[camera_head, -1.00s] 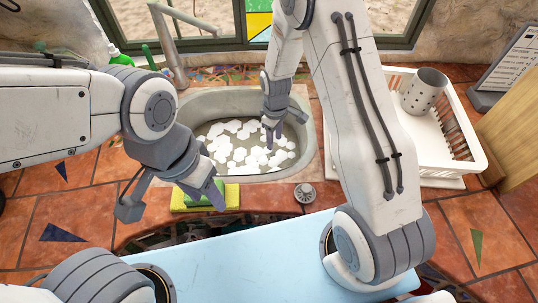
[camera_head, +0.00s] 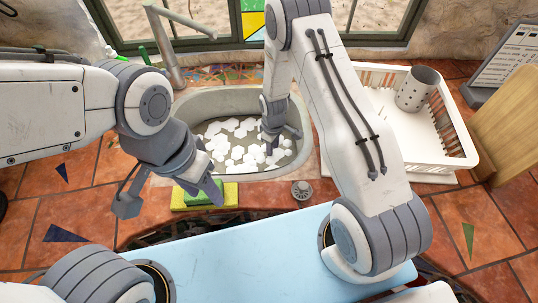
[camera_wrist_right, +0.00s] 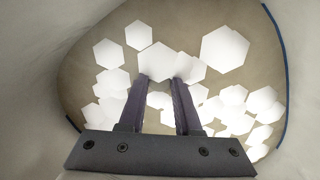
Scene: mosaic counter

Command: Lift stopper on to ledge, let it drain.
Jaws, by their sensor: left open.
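A small round grey metal piece with a raised knob (camera_head: 302,190) sits upright on the tiled ledge at the front of the sink; I cannot tell whether it is the stopper. No other stopper shows; white foam covers much of the oval sink (camera_head: 180,108). My right gripper (camera_head: 270,147) reaches down into the sink. In the right wrist view its two fingers (camera_wrist_right: 160,84) stand apart, tips at the foam, with whatever is below them hidden. My left gripper (camera_head: 216,193) is open and empty, over the sponge in front of the sink.
A green and yellow sponge (camera_head: 230,196) lies at the sink's front edge. A white dish rack (camera_head: 425,160) holding a perforated metal cup (camera_head: 417,90) stands right. A tap (camera_head: 165,50) rises behind the sink. Tiles beside the metal piece are clear.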

